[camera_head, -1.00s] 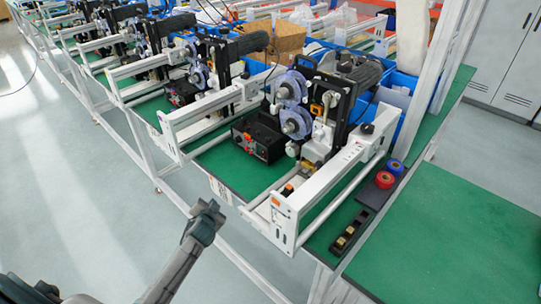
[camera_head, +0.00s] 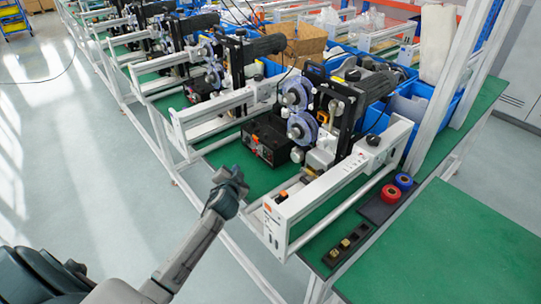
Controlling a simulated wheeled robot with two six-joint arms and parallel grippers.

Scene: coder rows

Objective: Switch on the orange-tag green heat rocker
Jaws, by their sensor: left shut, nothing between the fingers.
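The green heat rocker is too small to make out. My left gripper (camera_head: 235,178) is shut and empty. In the picture it shows left of the white frame's front end and below the control box, apart from both as far as I can tell. My right gripper is out of view.
Red tape (camera_head: 391,194) and blue tape (camera_head: 403,181) rolls lie on the bench right of the machine. A dark tray (camera_head: 347,245) with small blocks lies nearer. More coder machines (camera_head: 205,75) line the row behind. The floor at left is clear.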

